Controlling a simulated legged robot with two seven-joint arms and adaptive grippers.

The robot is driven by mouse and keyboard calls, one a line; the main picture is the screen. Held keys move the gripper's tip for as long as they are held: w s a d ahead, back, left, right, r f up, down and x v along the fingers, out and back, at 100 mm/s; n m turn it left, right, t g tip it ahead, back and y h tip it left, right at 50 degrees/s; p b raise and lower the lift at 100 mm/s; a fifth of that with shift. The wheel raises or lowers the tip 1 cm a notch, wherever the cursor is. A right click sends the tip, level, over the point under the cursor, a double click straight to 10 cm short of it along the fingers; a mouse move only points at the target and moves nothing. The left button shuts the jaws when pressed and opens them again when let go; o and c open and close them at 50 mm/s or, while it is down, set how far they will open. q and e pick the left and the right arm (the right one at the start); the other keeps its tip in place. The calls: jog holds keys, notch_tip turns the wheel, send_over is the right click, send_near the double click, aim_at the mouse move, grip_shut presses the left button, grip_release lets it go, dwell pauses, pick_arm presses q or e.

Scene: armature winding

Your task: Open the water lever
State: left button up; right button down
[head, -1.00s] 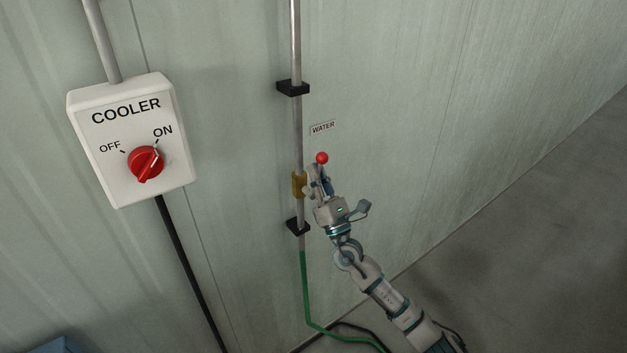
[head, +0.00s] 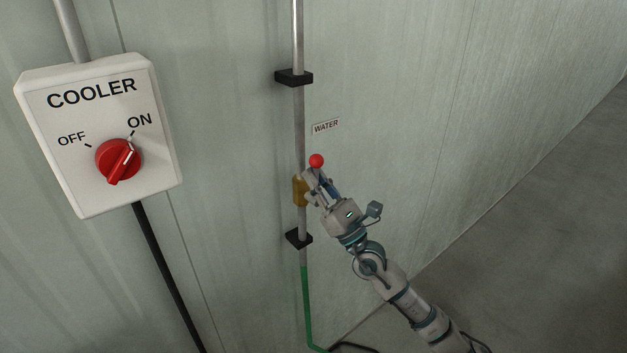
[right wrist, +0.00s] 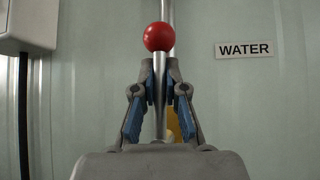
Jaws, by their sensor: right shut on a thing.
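The water lever is a metal rod with a red ball knob (head: 316,160), in front of a brass valve body (head: 299,191) on a vertical pipe. My right gripper (head: 311,176) is shut on the lever just below the knob. In the right wrist view the red knob (right wrist: 159,37) stands above the fingertips, and the rod (right wrist: 159,90) runs down between the two blue-padded fingers (right wrist: 159,78). The brass valve is mostly hidden there behind the gripper. A WATER label (head: 326,126) is on the wall above right of the knob. My left gripper is not in view.
A COOLER switch box (head: 74,172) with a red dial (head: 118,160) is on the wall at left. Black brackets (head: 294,77) hold the pipe, and a green hose (head: 307,310) hangs below it.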

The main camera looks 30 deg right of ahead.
jog(key=shift+s+d+r, duration=0.15)
jog(key=shift+d+r, duration=0.1)
jog(key=shift+r, duration=0.3)
jog(key=c, duration=1.2)
grip_release()
jog(key=shift+a+f, duration=0.1)
jog(key=shift+f, duration=0.05)
jog(key=shift+f, duration=0.1)
jog(key=shift+f, duration=0.2)
jog(key=v, duration=1.1)
jog(key=shift+s+f, duration=0.25)
